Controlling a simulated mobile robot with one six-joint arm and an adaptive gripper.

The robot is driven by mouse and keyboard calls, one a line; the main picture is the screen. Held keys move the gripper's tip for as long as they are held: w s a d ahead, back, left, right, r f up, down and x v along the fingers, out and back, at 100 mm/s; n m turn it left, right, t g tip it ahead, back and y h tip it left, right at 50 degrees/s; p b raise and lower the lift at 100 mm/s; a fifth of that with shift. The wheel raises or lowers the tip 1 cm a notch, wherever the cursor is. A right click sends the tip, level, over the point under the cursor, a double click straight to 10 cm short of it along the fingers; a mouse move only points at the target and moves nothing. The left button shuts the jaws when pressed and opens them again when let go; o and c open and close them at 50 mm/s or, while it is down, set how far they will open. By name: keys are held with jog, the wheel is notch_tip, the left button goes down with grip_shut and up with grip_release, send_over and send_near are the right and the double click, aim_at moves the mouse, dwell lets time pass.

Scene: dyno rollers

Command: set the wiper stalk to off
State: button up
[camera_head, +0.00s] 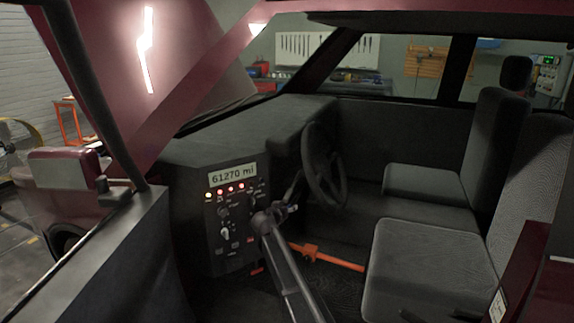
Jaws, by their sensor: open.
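The steering wheel (324,166) stands at the right of the dashboard. A thin dark stalk-like part (296,186) sticks out to the left of the wheel, just above my gripper. It looks like the wiper stalk, but it is too small to read its setting. My arm reaches in from the bottom, and my gripper (290,208) is open close below this part, left of the wheel. I cannot tell whether they touch. The finger details are small and dark.
The dash panel (215,240) with knobs, lit lamps and a "61270 mi" display (233,174) stands left of my gripper. An orange bar (326,257) lies low behind my arm. The near seat (425,265) is at right, the red door frame at left.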

aim_at(287, 194)
jog(key=shift+r+p, duration=3.75)
jog(key=shift+r, duration=0.35)
jog(key=shift+r+p, duration=0.35)
